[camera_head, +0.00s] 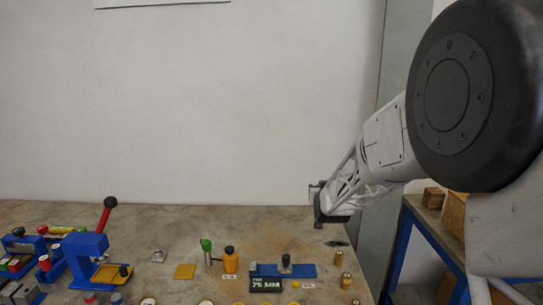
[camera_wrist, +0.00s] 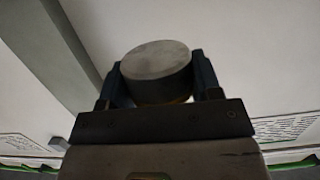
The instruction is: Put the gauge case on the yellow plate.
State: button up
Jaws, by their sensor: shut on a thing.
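The yellow plate (camera_head: 185,271) is a small flat square lying on the table, left of centre in the head view. My gripper (camera_head: 318,204) is above the table's right end, well to the right of the plate and higher than it. In the wrist view, my gripper (camera_wrist: 158,82) is shut on a short round dark case with a grey flat face (camera_wrist: 158,60), which I take to be the gauge case. One finger is on each side of it. In the head view the held thing is small and hard to make out.
A green-topped post (camera_head: 206,250), an orange bottle (camera_head: 230,260), a blue bar fixture (camera_head: 285,270) and brass cylinders (camera_head: 346,280) stand right of the plate. A small metal block (camera_head: 158,256) lies to its left.

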jog(key=shift+w+d+r, duration=0.1)
jog(key=shift+d+r, duration=0.1)
jog(key=shift+d, duration=0.3)
jog(key=shift+a, duration=0.1)
jog(key=s+a+f+n+y, duration=0.1)
jog(key=s+a+f, duration=0.35)
jog(key=a, duration=0.45)
jog(key=s+a+f, duration=0.3)
jog(key=s+a, duration=0.2)
jog(key=a, duration=0.3)
jog(key=s+a+f+n+y, duration=0.1)
jog(key=s+a+f, duration=0.35)
jog(key=a, duration=0.45)
jog(key=s+a+f, duration=0.3)
jog(key=s, duration=0.5)
jog(key=s+a+f, duration=0.3)
jog(key=s+a, duration=0.1)
jog(key=s, duration=0.5)
jog(key=s+a+f+y, duration=0.1)
jog(key=s+a+f, duration=0.2)
jog(key=s, duration=0.6)
jog(key=shift+s+a, duration=0.2)
jog(key=shift+a, duration=0.3)
